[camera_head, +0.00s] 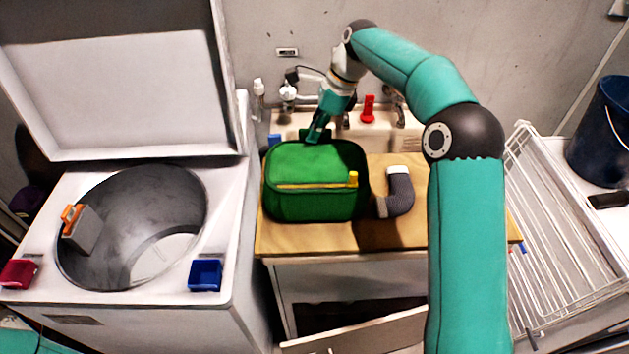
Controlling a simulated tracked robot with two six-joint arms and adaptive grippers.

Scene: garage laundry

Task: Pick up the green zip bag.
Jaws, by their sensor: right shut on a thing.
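The green zip bag (316,187) is upright on the wooden top, with a yellow zip line and a yellow pull on its front. My right gripper (316,133) reaches down from above and behind and is shut on the bag at its top back edge. The fingertips are partly hidden, and I cannot tell whether the bag's base is clear of the wood. My left gripper is not in view.
A grey sock-like item (400,194) lies on the wooden top (337,238), right of the bag. A sink with a red item (368,109) is behind. An open top-loading washer (232,215) stands left, a wire rack (560,235) right.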

